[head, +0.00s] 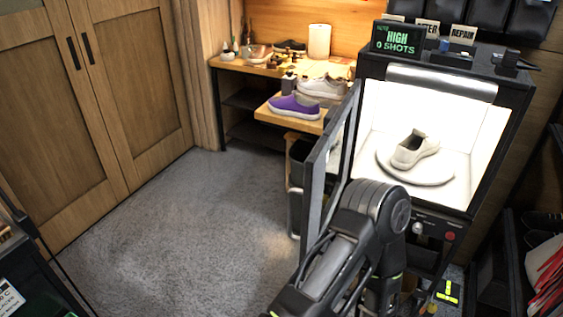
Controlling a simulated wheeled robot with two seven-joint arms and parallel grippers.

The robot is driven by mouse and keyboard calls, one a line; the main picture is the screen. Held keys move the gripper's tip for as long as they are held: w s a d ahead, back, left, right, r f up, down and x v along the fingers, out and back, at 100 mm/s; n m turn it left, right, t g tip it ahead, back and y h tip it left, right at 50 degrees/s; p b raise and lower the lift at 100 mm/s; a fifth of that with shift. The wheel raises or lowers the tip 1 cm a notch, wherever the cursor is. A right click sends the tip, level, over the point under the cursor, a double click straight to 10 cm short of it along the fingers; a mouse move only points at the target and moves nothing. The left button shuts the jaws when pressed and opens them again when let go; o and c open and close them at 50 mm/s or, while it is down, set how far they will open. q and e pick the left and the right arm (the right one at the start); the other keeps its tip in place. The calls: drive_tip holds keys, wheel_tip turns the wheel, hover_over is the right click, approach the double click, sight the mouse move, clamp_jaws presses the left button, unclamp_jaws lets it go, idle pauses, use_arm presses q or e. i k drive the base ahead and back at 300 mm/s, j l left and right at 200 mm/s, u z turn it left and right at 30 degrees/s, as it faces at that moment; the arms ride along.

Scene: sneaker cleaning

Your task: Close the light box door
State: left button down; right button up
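The light box (514,110) stands at the right, black outside with a brightly lit white interior. Its door (326,165) is open, swung out to the left of the opening and seen nearly edge-on. A pale slip-on sneaker (414,149) rests on a round white turntable (440,172) inside. One of my arms (342,262) rises from the bottom edge in front of the box, to the right of the door, and hides part of the door's lower edge and the box front. No gripper fingers can be made out, and I cannot tell whether the arm touches the door.
A display (397,39) reading "HIGH 0 SHOTS" sits on the box. A knob (418,228) and red button (450,237) are below the opening. A wooden bench (262,69) with shoes stands behind the door. Grey carpet (190,235) at left is clear.

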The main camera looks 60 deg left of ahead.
sight(312, 225)
drive_tip(key=k+j+u, duration=0.25)
drive_tip(key=j, duration=0.75)
drive_tip(key=i+j+u, duration=0.1)
drive_tip(key=j+u, duration=0.2)
drive_tip(key=j, duration=0.7)
